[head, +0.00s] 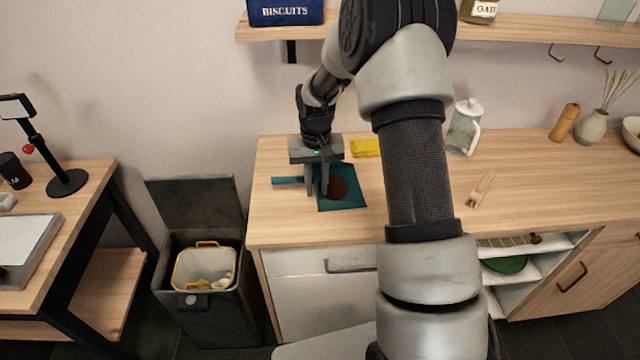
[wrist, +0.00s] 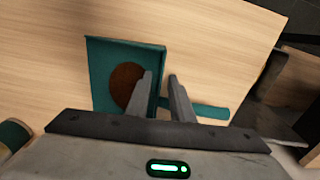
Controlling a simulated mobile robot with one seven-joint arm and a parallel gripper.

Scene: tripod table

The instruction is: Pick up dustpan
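The teal dustpan (head: 352,202) lies on the wooden counter, its flat handle (head: 287,180) pointing left. A round brown heap (head: 338,187) sits in its pan. In the wrist view the dustpan (wrist: 98,70) is left of centre, and its handle (wrist: 208,112) runs right. My gripper (head: 316,193) points down over the handle side of the pan. In the wrist view my gripper (wrist: 160,77) is open, one finger over the pan and the other outside its rear wall. That wall shows between the fingers. Contact cannot be told, and the handle's root is partly hidden.
A yellow cloth (head: 365,148) lies behind the dustpan. A glass jug (head: 464,127) and a small brush-like tool (head: 481,189) are to the right. An open bin (head: 205,270) stands left of the counter. The shelf (head: 560,28) overhangs the back. Counter space in front is clear.

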